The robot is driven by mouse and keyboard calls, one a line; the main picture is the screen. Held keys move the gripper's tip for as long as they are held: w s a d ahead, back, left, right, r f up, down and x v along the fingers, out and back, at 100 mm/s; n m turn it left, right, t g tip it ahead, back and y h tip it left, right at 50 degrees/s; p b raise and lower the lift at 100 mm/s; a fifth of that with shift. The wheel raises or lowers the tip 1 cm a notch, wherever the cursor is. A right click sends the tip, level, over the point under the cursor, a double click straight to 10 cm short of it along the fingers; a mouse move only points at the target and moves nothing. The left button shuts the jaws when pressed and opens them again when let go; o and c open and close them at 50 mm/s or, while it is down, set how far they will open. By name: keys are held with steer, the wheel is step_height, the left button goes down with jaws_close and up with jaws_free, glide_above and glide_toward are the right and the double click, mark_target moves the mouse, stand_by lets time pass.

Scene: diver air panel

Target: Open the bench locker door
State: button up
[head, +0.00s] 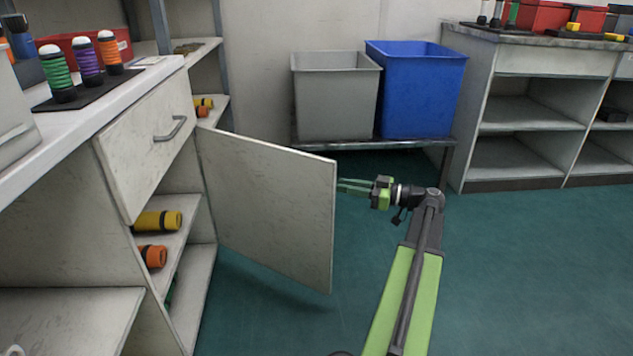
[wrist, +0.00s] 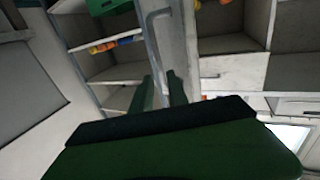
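The bench locker door (head: 268,205) is a pale panel standing swung out from the bench at the left, with the shelves behind it exposed. Its handle is hidden in the head view. In the wrist view, the door (wrist: 178,45) shows nearly edge-on, with a grey bar handle (wrist: 152,45) on its left side. My gripper (head: 342,187) is just right of the door's free edge; its green fingers are parted. In the wrist view, my gripper (wrist: 161,82) shows two dark green fingers with a gap between them. I cannot tell whether they touch the door.
Yellow (head: 158,221) and orange (head: 152,256) cylinders lie on the locker shelves. A drawer (head: 150,140) is above. Grey (head: 335,95) and blue (head: 420,92) bins stand on a low rack behind. The green floor around my arm is clear.

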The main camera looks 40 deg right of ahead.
mark_target(318, 181)
steer(key=x, duration=0.9)
steer(key=shift+s+a, duration=0.1)
jaws_close()
stand_by(1.0)
